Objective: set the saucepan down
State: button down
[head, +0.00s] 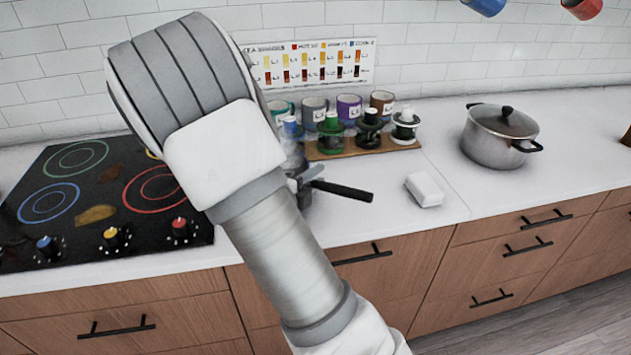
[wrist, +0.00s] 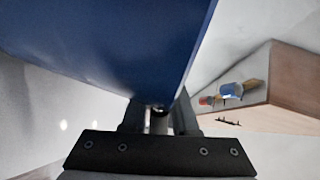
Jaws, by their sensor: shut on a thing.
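In the wrist view my gripper (wrist: 160,118) is shut at the edge of a large dark blue surface (wrist: 110,45). This surface fills the upper left and looks like the saucepan's side; its whole shape is out of frame. In the head view my arm crosses the middle and hides most of what it holds. A black bar like a handle (head: 343,190) sticks out to the right of the arm, just above the counter. I cannot tell whether the saucepan touches the counter.
A black cooktop (head: 100,200) lies at left. A white block (head: 424,189) and a lidded grey pot (head: 500,135) stand on the counter to the right. Bare counter (head: 385,225) shows in front.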

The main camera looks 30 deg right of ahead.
jog(key=shift+f, duration=0.35)
jog(key=c, duration=0.7)
grip_release()
